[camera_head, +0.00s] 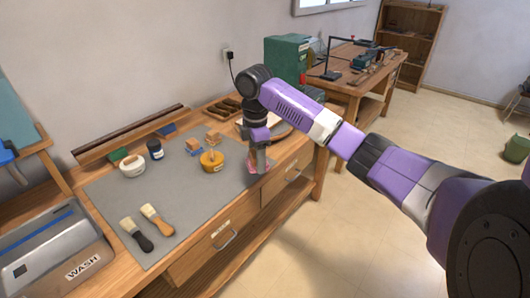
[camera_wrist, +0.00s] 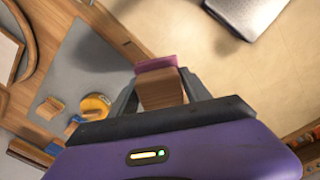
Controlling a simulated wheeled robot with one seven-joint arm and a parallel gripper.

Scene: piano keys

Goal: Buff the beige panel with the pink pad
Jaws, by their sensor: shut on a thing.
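My gripper (camera_head: 259,160) is over the front right edge of the grey mat (camera_head: 208,208), pointing down. In the wrist view its fingers are shut on a brown wooden block (camera_wrist: 162,92) with the pink pad (camera_wrist: 155,63) at its far end. The pink pad also shows at the fingertips in the head view (camera_head: 252,166). I cannot tell whether it touches the bench or hangs just above. A pale panel with a brown border (camera_wrist: 8,48), perhaps the beige panel, lies at the left edge of the wrist view, apart from the pad. My arm partly hides that area in the head view.
On the mat are a yellow round tin (camera_head: 211,161), small wooden blocks (camera_head: 213,137), a white jar (camera_head: 132,167), a dark jar (camera_head: 155,149) and two brushes (camera_head: 152,219). A long wooden rail (camera_head: 130,135) runs behind. Open floor lies right of the bench.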

